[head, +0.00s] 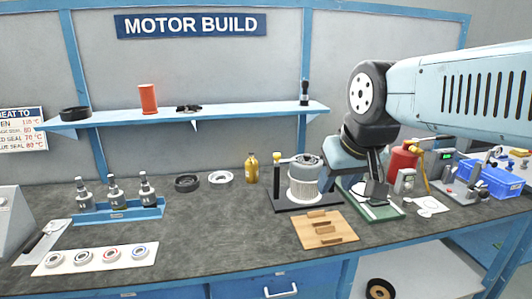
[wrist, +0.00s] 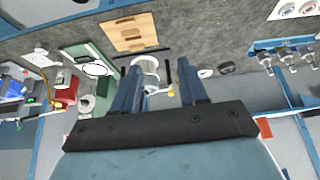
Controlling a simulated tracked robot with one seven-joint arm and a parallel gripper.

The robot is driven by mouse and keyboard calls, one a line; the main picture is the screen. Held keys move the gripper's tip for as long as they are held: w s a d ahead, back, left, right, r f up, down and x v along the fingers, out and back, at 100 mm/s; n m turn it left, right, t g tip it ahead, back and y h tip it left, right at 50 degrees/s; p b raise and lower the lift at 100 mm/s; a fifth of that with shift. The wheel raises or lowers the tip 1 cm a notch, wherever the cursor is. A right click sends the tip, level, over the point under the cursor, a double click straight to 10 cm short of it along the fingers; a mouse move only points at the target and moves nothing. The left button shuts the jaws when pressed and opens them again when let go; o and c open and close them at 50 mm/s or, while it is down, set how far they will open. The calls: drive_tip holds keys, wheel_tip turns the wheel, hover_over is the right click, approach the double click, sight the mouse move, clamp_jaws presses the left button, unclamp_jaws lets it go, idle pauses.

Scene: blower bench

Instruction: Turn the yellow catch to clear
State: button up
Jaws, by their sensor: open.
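The yellow catch (head: 277,160) sits on top of a black post, with a pale bar reaching right toward the grey ribbed motor housing (head: 305,184). The housing stands on a black base plate (head: 284,201). In the wrist view, the yellow catch (wrist: 172,92) shows between the fingers, near the housing (wrist: 150,76). My gripper (wrist: 158,68) is open, with its two blue fingers apart and nothing held. In the head view it is right of the housing, partly hidden by my arm. I cannot tell whether a finger touches the housing.
A wooden block board (head: 324,229) lies in front of the housing, and a green mat (head: 378,212) to its right. An amber bottle (head: 251,168) stands close left of the post. A red cylinder (head: 402,160) stands at right. A shelf (head: 230,112) runs behind.

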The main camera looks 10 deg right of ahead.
drive_tip(key=shift+d, duration=0.15)
drive_tip(key=shift+o, duration=1.3)
drive_tip(key=shift+w+d, duration=0.1)
drive_tip(key=shift+w, duration=0.2)
drive_tip(key=shift+o, duration=0.2)
drive_tip(key=w+d+f+t+h, duration=0.1)
drive_tip(key=w+d+t, duration=0.1)
drive_tip(key=w, duration=1)
drive_tip(key=shift+w+d+f+t, duration=0.2)
drive_tip(key=shift+w+f+t, duration=0.1)
drive_tip(key=shift+w+t, duration=0.1)
drive_tip(key=w+f+n+t+y, duration=0.1)
drive_tip(key=w+f+t+y, duration=0.1)
drive_tip(key=w+f+t, duration=0.2)
drive_tip(key=w+f+n+t+y, duration=0.1)
drive_tip(key=w+f+t+y, duration=0.2)
drive_tip(key=w+f, duration=0.7)
drive_tip(key=shift+w+d+f+n+t, duration=0.15)
drive_tip(key=shift+w+d+n+t, duration=0.6)
drive_tip(key=shift+w, duration=3.95)
drive_tip(key=x, duration=1.3)
drive_tip(key=shift+w+a+r+m, duration=0.3)
drive_tip(key=shift+a+r+m, duration=0.05)
drive_tip(key=shift+a, duration=0.1)
drive_tip(key=shift+t, duration=0.25)
